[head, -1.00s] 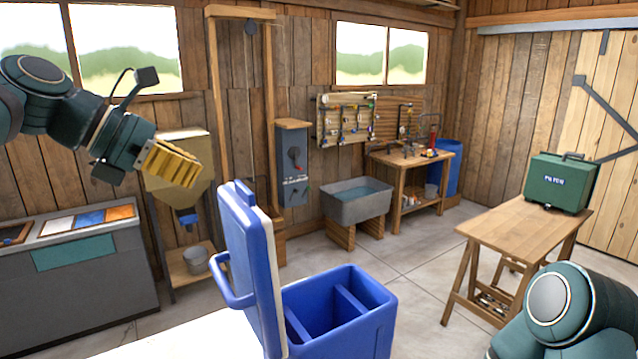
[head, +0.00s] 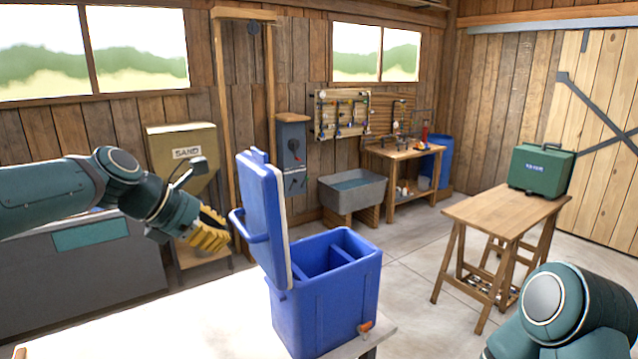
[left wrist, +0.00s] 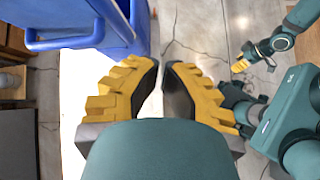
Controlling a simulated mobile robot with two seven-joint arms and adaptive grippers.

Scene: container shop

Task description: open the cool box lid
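The blue cool box (head: 325,310) stands on a white-topped table. Its lid (head: 262,215) is raised, standing nearly upright and leaning a little to the left, with a bar handle (head: 249,238) on its outer side. The box's divided inside shows. My left gripper (head: 222,240), with yellow ribbed fingers, is left of the lid, near the handle but apparently apart from it. In the left wrist view its fingers (left wrist: 162,70) are parted by a narrow gap with nothing between them. Blue cool box parts (left wrist: 110,15) show at top left there. My right gripper (left wrist: 240,65) shows small; its finger state is unclear.
The table (head: 205,325) has bare room left of the box. A wooden workbench (head: 500,215) with a green case (head: 541,170) stands at the right. A grey sink (head: 352,195) and a sand hopper (head: 183,160) stand along the back wall.

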